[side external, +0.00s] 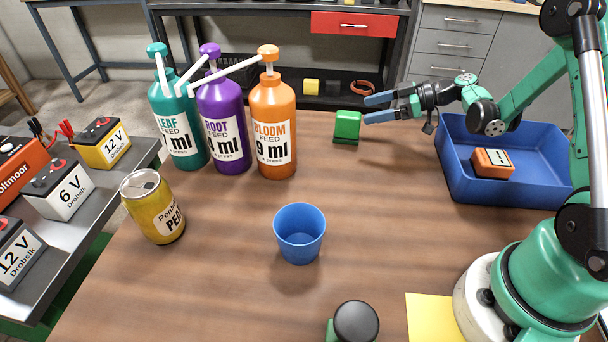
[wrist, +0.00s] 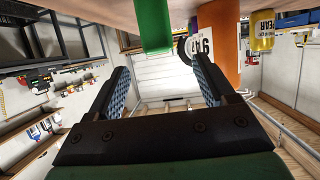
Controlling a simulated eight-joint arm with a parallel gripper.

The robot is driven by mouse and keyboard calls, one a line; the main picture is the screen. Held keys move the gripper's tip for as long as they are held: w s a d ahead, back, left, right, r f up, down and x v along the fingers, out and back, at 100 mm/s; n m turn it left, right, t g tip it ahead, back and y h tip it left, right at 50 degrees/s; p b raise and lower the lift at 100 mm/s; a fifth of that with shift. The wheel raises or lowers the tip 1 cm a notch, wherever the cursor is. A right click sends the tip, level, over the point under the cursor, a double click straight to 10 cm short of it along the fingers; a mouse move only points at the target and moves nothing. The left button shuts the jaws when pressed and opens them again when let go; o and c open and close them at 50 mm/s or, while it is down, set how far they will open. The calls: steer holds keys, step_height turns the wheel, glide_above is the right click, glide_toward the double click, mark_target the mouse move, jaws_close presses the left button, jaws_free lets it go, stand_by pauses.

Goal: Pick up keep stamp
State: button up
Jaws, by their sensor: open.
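No lettering that reads "keep" is visible, so I cannot tell for certain which thing is the keep stamp. A small green block (side external: 347,126) stands upright on the table, just left of my gripper (side external: 372,107). In the wrist view the green block (wrist: 154,25) is ahead of my gripper (wrist: 160,68), between the lines of the blue-padded fingers. The fingers are open, empty and apart from the block. A dark round knob (side external: 356,321) over a green base is at the bottom edge of the side view, partly cut off.
An orange bottle (side external: 273,125), a purple bottle (side external: 222,125) and a teal bottle (side external: 177,125) stand left of the block. A yellow can (side external: 152,207) and blue cup (side external: 300,233) are nearer.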

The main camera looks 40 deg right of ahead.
mark_target(359, 115)
steer(key=shift+w+a+f, duration=0.1)
steer(key=shift+f, duration=0.3)
steer(key=shift+x, duration=2.7)
jaws_close()
